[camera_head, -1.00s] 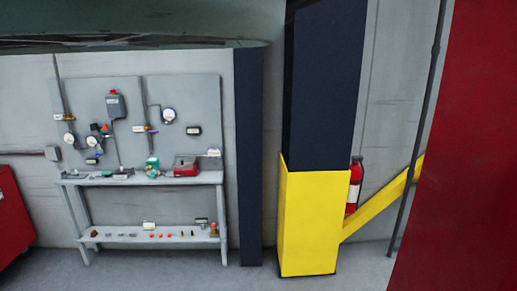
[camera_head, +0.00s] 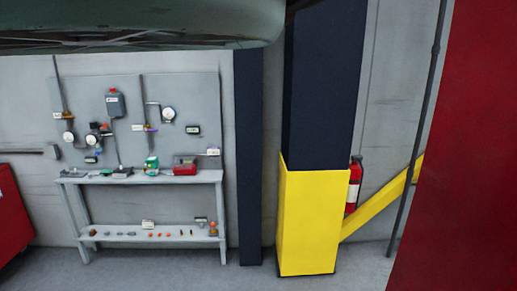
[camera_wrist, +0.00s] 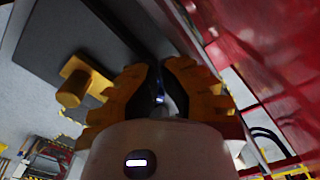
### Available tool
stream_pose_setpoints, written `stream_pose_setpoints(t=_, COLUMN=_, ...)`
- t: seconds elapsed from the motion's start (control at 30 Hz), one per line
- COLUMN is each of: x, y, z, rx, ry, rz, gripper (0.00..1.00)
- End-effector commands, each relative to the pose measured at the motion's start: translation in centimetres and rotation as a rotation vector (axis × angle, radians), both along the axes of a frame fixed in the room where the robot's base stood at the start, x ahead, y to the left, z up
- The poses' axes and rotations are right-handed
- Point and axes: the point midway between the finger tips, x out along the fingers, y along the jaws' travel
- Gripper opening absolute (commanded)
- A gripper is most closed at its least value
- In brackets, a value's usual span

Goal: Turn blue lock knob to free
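In the head view a grey panel (camera_head: 185,95) stands behind a grey bench (camera_head: 150,179) and carries several gauges, valves and small fittings. A small bluish part (camera_head: 91,160) sits low on the panel's left half, and a valve with a blue-purple handle (camera_head: 151,130) is near its middle. I cannot tell which of these, if either, is the blue lock knob. My gripper (camera_wrist: 160,72) shows only in the wrist view, its yellow-and-black fingers close together with a narrow dark gap. No panel part is seen between them. Whether it is open or shut is unclear.
A dark column with a yellow base (camera_head: 310,220) and a fire extinguisher (camera_head: 354,185) stand right of the bench. A red surface (camera_head: 460,170) fills the right edge, and a red cabinet (camera_head: 12,215) is at far left. The floor before the bench looks clear.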

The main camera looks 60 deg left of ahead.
Motion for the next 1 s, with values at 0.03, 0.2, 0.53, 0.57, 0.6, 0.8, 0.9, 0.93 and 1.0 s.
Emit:
stream_pose_setpoints(t=0.03, x=-0.2, y=0.6, z=-0.5, rx=0.013, ry=0.010, rz=0.004, gripper=0.00)
stream_pose_setpoints(t=0.2, x=-0.2, y=0.9, z=-0.5, rx=0.014, ry=0.011, rz=0.004, gripper=0.00)
stream_pose_setpoints(t=0.53, x=-0.6, y=1.9, z=-0.5, rx=0.019, ry=0.014, rz=0.004, gripper=0.00)
stream_pose_setpoints(t=0.57, x=-0.6, y=1.9, z=-0.5, rx=0.018, ry=0.013, rz=0.005, gripper=0.00)
stream_pose_setpoints(t=0.6, x=-0.6, y=1.9, z=-0.4, rx=0.015, ry=0.012, rz=0.004, gripper=0.00)
stream_pose_setpoints(t=0.8, x=-0.9, y=2.2, z=-0.2, rx=0.009, ry=0.008, rz=0.004, gripper=0.00)
stream_pose_setpoints(t=0.9, x=-1.0, y=2.3, z=-0.2, rx=0.008, ry=0.008, rz=0.004, gripper=0.00)
stream_pose_setpoints(t=0.93, x=-1.1, y=2.3, z=-0.2, rx=0.008, ry=0.008, rz=0.004, gripper=0.00)
stream_pose_setpoints(t=1.0, x=-1.2, y=2.4, z=-0.2, rx=0.007, ry=0.007, rz=0.004, gripper=0.00)
